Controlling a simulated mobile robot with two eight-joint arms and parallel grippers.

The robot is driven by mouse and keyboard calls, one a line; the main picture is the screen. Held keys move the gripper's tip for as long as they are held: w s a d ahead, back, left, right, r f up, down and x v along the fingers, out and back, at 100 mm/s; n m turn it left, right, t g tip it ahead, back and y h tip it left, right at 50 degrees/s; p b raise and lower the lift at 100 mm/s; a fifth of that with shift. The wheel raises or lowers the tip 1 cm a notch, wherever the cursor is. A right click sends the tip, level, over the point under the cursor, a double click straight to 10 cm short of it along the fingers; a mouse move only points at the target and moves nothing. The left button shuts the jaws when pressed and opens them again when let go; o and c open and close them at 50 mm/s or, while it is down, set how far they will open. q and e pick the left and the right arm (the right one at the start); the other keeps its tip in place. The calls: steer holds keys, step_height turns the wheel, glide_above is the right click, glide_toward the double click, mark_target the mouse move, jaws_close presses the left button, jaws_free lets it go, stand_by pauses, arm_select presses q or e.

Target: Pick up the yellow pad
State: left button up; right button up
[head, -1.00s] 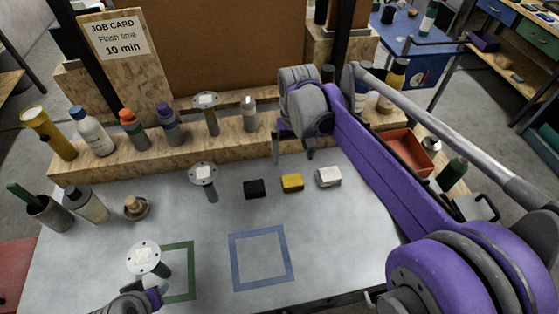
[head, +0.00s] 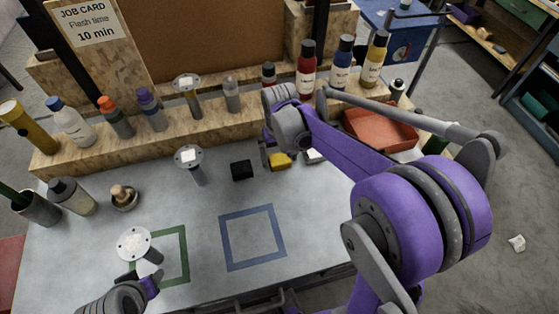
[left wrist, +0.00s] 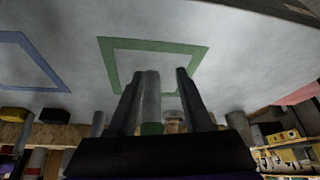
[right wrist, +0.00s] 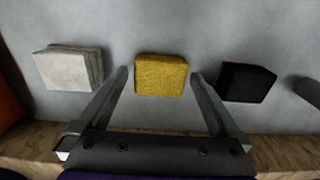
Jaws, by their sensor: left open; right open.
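The yellow pad (head: 281,161) lies on the grey table between a black pad (head: 242,170) and a white pad (head: 314,157), partly hidden by my right arm in the head view. In the right wrist view the yellow pad (right wrist: 161,76) sits between the spread fingertips of my right gripper (right wrist: 159,76), with a gap on each side. The right gripper is open and empty. My left gripper (left wrist: 158,74) is open at the table's near left, close to the green square outline (left wrist: 105,62). A grey cylinder (left wrist: 150,98) shows between its fingers; whether they touch it is unclear.
A wooden ledge (head: 150,147) with several bottles runs behind the pads. A round-topped stand (head: 134,243) is near my left gripper, another (head: 189,157) left of the black pad. A red tray (head: 380,131) is at right. The blue square outline (head: 252,236) is empty.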

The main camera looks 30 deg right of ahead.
mark_target(279, 159)
steer(key=c, duration=1.2)
steer(key=shift+r, duration=0.1)
steer(key=shift+c, duration=0.2)
step_height(279, 159, up, 10)
steer(key=shift+p, duration=0.35)
steer(key=o, duration=0.7)
steer(key=c, duration=0.5)
